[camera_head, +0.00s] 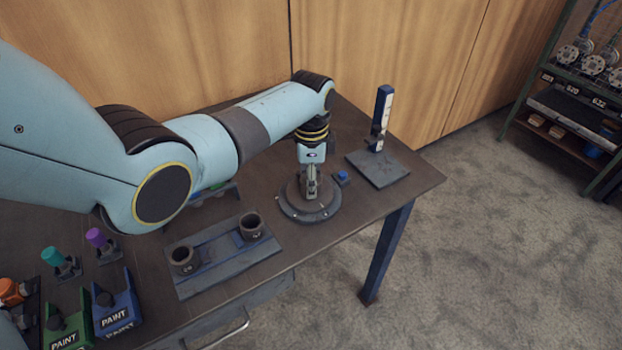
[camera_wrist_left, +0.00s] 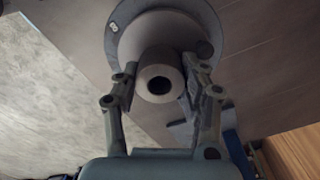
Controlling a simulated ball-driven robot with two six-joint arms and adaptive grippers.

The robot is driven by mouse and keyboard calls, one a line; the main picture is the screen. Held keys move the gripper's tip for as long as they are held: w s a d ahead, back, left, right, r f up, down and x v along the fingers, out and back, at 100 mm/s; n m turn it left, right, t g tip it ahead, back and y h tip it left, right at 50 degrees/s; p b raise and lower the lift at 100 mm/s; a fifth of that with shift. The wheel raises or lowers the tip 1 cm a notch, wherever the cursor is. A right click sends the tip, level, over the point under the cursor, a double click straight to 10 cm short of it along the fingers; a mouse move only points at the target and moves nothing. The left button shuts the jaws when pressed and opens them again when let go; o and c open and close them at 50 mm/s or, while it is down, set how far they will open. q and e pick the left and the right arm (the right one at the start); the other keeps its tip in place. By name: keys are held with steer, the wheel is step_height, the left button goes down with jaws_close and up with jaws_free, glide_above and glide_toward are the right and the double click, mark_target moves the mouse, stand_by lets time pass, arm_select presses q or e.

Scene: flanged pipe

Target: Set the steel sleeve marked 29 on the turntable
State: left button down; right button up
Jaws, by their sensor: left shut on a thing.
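The round dark turntable (camera_head: 318,212) stands on the bench near its right end. My left gripper (camera_head: 311,190) points down over its middle. In the left wrist view my left gripper (camera_wrist_left: 162,78) is shut on a grey hollow sleeve (camera_wrist_left: 158,69), seen end-on with a dark bore. A wide round disc (camera_wrist_left: 205,20) lies behind it. I cannot tell whether the sleeve touches the turntable, and no 29 is readable on it. Two dark sleeves, a left one (camera_head: 184,262) and a right one (camera_head: 251,228), stand upright on a grey tray (camera_head: 216,262); their marks are too small to read.
A blue upright gauge (camera_head: 381,112) on a flat plate (camera_head: 378,170) stands right of the turntable, with a small blue button (camera_head: 342,176) between. Paint bins (camera_head: 116,310) sit front left. A shelf rack (camera_head: 570,105) stands at far right. The bench's front edge is close to the turntable.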

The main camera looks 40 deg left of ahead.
arm_select(q)
steer(key=c, duration=0.6)
jaws_free()
steer(key=shift+c, duration=0.2)
steer(key=o, duration=0.5)
steer(key=shift+o, duration=0.2)
step_height(320, 180, up, 5)
steer(key=p, duration=0.5)
steer(key=shift+r, duration=1)
